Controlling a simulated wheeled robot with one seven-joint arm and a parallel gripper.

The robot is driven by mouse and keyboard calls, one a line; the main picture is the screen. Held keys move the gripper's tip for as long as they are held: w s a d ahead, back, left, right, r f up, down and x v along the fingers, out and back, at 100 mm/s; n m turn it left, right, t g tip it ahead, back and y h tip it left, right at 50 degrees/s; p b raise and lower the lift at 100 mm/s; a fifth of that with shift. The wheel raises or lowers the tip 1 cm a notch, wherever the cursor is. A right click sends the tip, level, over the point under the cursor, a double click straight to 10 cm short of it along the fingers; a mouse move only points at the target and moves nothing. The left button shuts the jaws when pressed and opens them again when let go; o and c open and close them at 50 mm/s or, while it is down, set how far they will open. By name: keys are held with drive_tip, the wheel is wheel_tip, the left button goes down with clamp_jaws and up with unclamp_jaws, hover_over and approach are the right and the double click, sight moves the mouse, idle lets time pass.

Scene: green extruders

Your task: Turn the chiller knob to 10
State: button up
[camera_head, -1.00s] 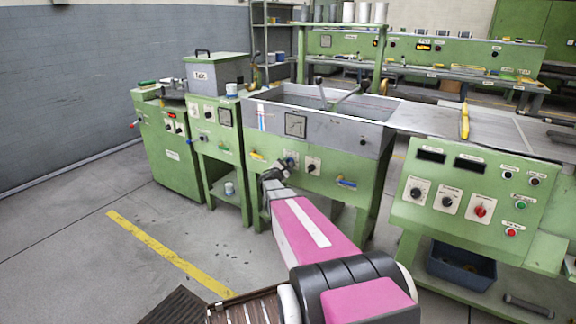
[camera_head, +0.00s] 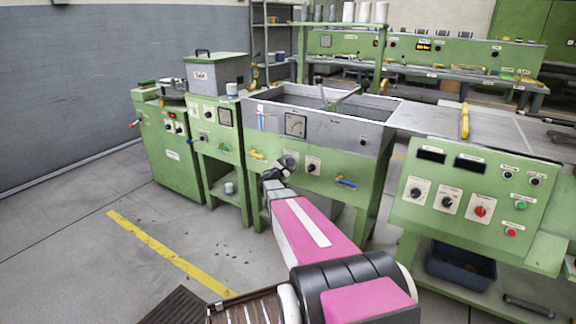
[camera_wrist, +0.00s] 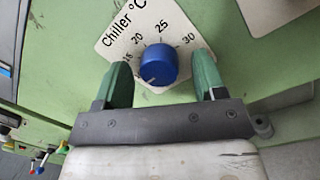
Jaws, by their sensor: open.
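The chiller knob (camera_wrist: 158,64) is round and blue. It sits on a white diamond-shaped plate (camera_wrist: 122,30) marked "Chiller °C", with 15, 20, 25 and 30 readable around it. A small pale mark shows near the knob's lower edge; the exact setting cannot be read. My gripper (camera_wrist: 163,82) is open, its two green fingers to the left and right of the knob with visible gaps. In the head view my gripper (camera_head: 278,172) is at the front of the green tank machine (camera_head: 320,175), partly covering the dial area.
A second dial (camera_head: 313,166) is just right of my gripper, and a blue-handled valve (camera_head: 346,183) is farther right. A control panel (camera_head: 470,205) with several knobs stands at the right. Floor at left is free.

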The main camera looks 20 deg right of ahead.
drive_tip(key=v, duration=1)
drive_tip(key=shift+s+a, duration=0.25)
drive_tip(key=shift+a, duration=0.05)
drive_tip(key=shift+s, duration=0.1)
drive_tip(key=s+a+f+m+g+y, duration=0.1)
drive_tip(key=s+f+m+g+y, duration=0.2)
drive_tip(key=s+m, duration=0.4)
drive_tip(key=s+f+m+g+y, duration=0.2)
drive_tip(key=s+m+g, duration=0.35)
drive_tip(key=s, duration=0.25)
drive_tip(key=s+a+m+g+y, duration=0.3)
drive_tip(key=s+a+m+y, duration=0.3)
drive_tip(key=s+a+y, duration=0.4)
drive_tip(key=s+a+f, duration=0.1)
drive_tip(key=s+a, duration=0.1)
drive_tip(key=a, duration=0.2)
drive_tip(key=shift+s, duration=0.15)
